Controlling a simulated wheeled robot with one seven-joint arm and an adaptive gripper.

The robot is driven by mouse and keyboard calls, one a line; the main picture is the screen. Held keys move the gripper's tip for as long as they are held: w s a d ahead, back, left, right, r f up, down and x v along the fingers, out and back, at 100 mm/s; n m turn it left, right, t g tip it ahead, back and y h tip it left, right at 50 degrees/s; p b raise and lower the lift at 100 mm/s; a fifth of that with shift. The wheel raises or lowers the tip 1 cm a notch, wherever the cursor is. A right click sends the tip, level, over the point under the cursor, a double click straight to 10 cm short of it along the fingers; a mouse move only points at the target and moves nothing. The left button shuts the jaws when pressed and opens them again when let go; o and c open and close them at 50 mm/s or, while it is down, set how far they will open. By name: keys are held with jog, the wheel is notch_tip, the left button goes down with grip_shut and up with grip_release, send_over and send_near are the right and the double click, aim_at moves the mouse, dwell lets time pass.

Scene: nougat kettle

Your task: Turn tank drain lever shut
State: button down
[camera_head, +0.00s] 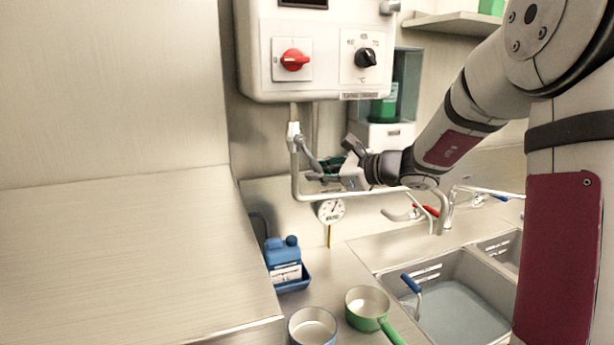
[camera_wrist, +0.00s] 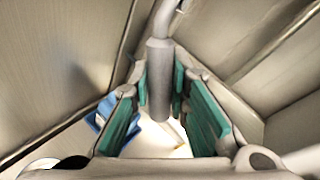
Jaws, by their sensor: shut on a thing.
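The tank drain lever (camera_head: 307,152) is a grey rod that slants down to the right from a light valve fitting (camera_head: 293,131) on the pipe under the white tank (camera_head: 312,75). My gripper (camera_head: 326,174) is at the lever's lower end, to the right of the pipe. In the wrist view, the lever's thick grey grip (camera_wrist: 160,72) stands between the green pads of my gripper (camera_wrist: 162,95), which is shut on it. The fingers partly hide the lower end of the lever in the head view.
A red knob (camera_head: 295,60) and a black knob (camera_head: 366,57) are on the tank front. A round gauge (camera_head: 331,210) is below my gripper. A blue jug (camera_head: 284,262), a blue pot (camera_head: 312,327), a green pan (camera_head: 367,308) and a sink (camera_head: 455,300) are lower down.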

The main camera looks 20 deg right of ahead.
jog(key=shift+d+r+n+g+h, duration=0.4)
jog(key=shift+d+r+n+h, duration=0.3)
jog(key=shift+d+n, duration=0.2)
notch_tip(320, 180, up, 6)
jog(key=d+n+g+h+p, duration=0.1)
jog(key=d+n+h+p, duration=0.1)
jog(key=n+h, duration=0.3)
jog(key=shift+d+r+h+p, duration=0.15)
jog(key=shift+d+h+p, duration=0.3)
jog(key=shift+p, duration=0.45)
jog(key=c, duration=1.5)
grip_release()
jog(key=shift+c, duration=0.2)
jog(key=shift+a, duration=0.1)
jog(key=v, duration=1.2)
